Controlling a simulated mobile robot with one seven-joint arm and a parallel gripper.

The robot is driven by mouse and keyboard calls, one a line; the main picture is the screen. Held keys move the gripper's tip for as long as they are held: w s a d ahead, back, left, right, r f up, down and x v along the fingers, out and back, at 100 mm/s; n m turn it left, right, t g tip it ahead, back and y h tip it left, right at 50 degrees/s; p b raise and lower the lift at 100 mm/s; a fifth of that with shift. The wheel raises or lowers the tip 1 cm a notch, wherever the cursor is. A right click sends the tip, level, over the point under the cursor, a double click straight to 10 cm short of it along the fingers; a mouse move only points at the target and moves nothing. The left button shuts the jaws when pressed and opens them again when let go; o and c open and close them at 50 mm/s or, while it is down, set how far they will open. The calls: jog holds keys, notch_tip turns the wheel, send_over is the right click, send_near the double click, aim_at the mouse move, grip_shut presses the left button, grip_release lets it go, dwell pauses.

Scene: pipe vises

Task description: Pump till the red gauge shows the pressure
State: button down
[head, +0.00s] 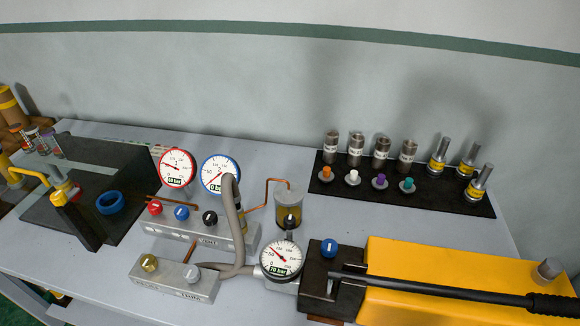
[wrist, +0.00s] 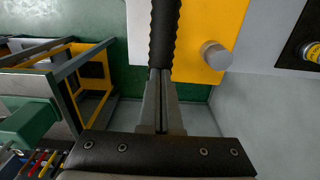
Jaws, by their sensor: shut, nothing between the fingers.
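The red-rimmed gauge (head: 177,168) stands upright on the valve block (head: 205,231) at left in the head view. Its needle points to the upper left; its small green readout is too small to read surely. The yellow hand pump (head: 440,268) lies at front right. Its black lever (head: 440,288) runs low along it to a ribbed grip (head: 550,306). In the wrist view the ribbed grip (wrist: 164,35) comes down from the top. My gripper (wrist: 160,78) is shut and empty, its tips at the grip's end; I cannot tell whether they touch. It is outside the head view.
A blue-rimmed gauge (head: 221,173) stands beside the red one. A white-faced gauge (head: 281,260) sits by the pump, near a blue knob (head: 329,248). Red (head: 155,208), blue and black knobs line the valve block. A black mat (head: 400,185) with fittings lies behind.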

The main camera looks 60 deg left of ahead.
jog(key=shift+d+f+b, duration=0.15)
jog(key=shift+f+b, duration=0.3)
jog(key=shift+f, duration=0.65)
jog(key=r+p, duration=0.6)
jog(key=r, duration=0.1)
jog(key=shift+s+a+r, duration=0.1)
jog(key=shift+s+a, duration=0.1)
jog(key=shift+a, duration=0.1)
notch_tip(320, 180, up, 8)
jog(key=s+a+p, duration=0.1)
jog(key=p, duration=0.5)
jog(key=shift+s+a, duration=0.25)
jog(key=shift+a, duration=0.05)
